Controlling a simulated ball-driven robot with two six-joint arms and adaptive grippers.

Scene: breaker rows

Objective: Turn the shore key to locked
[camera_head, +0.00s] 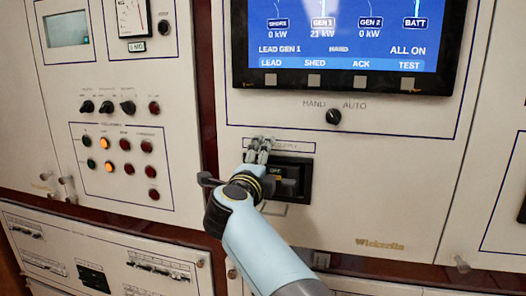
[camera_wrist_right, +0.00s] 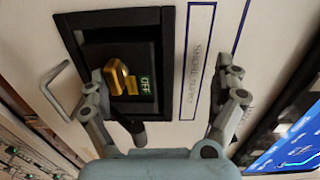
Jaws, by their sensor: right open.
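The shore supply unit is a black recessed box (camera_head: 300,166) in the pale panel, just right of my right gripper (camera_head: 258,148) in the head view. In the right wrist view its black frame (camera_wrist_right: 120,20) surrounds a brass key (camera_wrist_right: 117,77) and a green OFF label (camera_wrist_right: 148,90). My right gripper (camera_wrist_right: 162,85) is open in front of the box. The key appears between its fingers, much nearer the left finger; I cannot tell whether they touch. A dark cylindrical piece (camera_wrist_right: 130,128) shows below the key, partly hidden by the gripper. My left gripper is not in view.
A wire handle (camera_wrist_right: 55,90) stands out beside the box. Above are a HAND/AUTO knob (camera_head: 333,116) and a display screen (camera_head: 350,35) with buttons. Left are a panel of switches and lamps (camera_head: 122,145). A lower panel (camera_head: 100,262) holds breaker rows.

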